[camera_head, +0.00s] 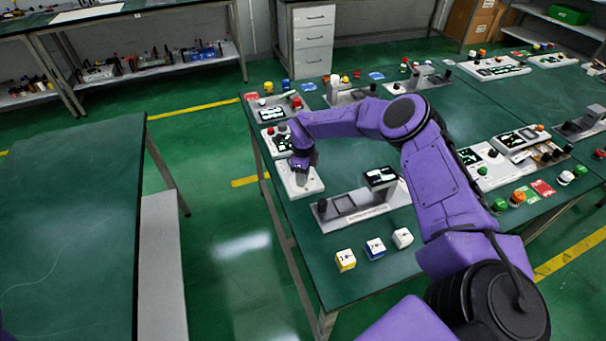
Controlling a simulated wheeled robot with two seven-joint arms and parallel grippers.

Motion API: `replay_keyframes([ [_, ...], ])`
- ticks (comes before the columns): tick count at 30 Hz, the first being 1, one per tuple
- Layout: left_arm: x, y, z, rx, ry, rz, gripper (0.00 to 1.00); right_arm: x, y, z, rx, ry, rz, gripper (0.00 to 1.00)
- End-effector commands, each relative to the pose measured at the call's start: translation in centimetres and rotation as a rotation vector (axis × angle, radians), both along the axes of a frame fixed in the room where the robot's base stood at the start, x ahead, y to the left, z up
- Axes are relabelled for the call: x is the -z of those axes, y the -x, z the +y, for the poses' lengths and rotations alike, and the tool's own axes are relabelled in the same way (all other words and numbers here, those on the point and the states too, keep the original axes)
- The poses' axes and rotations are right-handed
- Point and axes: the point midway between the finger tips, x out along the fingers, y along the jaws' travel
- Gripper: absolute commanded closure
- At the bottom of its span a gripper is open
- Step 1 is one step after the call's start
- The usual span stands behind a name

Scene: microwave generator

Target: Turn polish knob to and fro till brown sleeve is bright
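My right arm is purple and reaches across the green table (330,270) from the lower right. My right gripper (302,177) points down at a white box (312,188) near the table's left edge. The gripper hides whatever control sits under it, so I cannot tell whether its fingers are open or shut, or on a knob. A grey unit (345,207) with a dark knob (322,205) and a small screen (380,176) stands right of it. I cannot pick out the brown sleeve or the polish knob for certain. My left gripper is not in view.
Panels with screens and buttons (272,112) line the far left edge; more units (490,163) stand right of my arm. Another green table (70,210) is at left, across an aisle.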

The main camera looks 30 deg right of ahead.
Motion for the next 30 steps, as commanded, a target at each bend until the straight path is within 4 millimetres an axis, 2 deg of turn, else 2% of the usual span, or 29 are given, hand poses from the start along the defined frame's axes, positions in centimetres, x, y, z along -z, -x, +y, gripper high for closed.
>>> replay_keyframes([
  [1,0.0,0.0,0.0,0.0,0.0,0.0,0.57,0.0,0.0,0.0,0.0,0.0,0.0,0.75],
  [3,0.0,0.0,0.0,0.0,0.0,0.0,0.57,0.0,0.0,0.0,0.0,0.0,0.0,0.95],
  [14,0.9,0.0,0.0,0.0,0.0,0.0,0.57,0.2,0.0,0.0,0.046,-0.001,0.0,0.95],
  [20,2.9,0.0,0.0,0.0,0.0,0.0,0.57,0.5,0.0,0.0,0.16,-0.002,-0.001,0.95],
  [30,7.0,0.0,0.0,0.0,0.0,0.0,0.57,0.5,0.0,0.1,0.47,-0.002,-0.002,0.95],
])
